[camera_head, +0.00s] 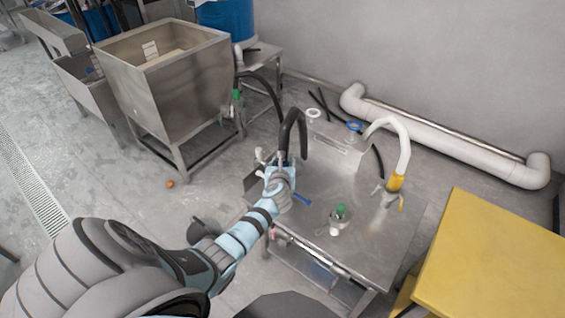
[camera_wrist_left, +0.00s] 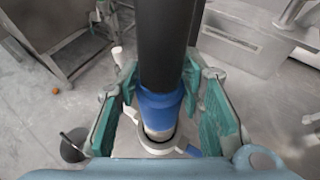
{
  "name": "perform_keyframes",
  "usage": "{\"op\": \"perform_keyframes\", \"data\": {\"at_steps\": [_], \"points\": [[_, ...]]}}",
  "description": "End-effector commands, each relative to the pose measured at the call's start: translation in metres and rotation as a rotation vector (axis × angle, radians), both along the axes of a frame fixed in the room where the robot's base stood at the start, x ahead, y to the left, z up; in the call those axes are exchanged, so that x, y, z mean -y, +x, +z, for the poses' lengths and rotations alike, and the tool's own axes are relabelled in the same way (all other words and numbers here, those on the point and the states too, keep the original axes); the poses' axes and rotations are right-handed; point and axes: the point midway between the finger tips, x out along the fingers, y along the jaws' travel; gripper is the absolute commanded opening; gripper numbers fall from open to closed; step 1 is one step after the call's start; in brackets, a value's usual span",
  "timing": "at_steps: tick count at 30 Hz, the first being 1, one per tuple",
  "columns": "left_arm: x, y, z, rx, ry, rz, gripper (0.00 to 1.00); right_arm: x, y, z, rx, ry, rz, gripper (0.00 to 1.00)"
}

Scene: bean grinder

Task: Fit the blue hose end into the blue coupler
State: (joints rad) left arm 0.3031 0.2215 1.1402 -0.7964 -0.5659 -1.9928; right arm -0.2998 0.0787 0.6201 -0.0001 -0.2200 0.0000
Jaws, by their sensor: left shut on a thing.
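The black hose (camera_head: 293,122) arches down to my left gripper (camera_head: 279,178). In the left wrist view its blue end (camera_wrist_left: 160,106) is between the green finger pads of my left gripper (camera_wrist_left: 163,112), which is shut on it. The hose end points down, with a pale metallic tip below the blue collar. The tip lines up with the white ring of the blue coupler (camera_wrist_left: 158,148), whose blue lever (camera_wrist_left: 192,151) sticks out to the right. The lever also shows in the head view (camera_head: 302,198). I cannot tell how deep the tip sits. My right gripper is not in view.
The coupler stands at the left side of a metal table (camera_head: 310,225). A green-topped fitting (camera_head: 340,212) and a white hose with a yellow end (camera_head: 396,182) are to the right. A yellow block (camera_head: 495,265) is at the lower right, a steel hopper (camera_head: 165,80) at the back left.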

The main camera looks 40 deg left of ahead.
Motion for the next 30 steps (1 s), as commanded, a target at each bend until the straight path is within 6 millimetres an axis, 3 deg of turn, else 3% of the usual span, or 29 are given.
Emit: {"op": "perform_keyframes", "data": {"at_steps": [30], "points": [[0.0,0.001,-0.025,0.002,0.0,-0.001,0.0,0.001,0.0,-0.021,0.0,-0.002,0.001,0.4]]}}
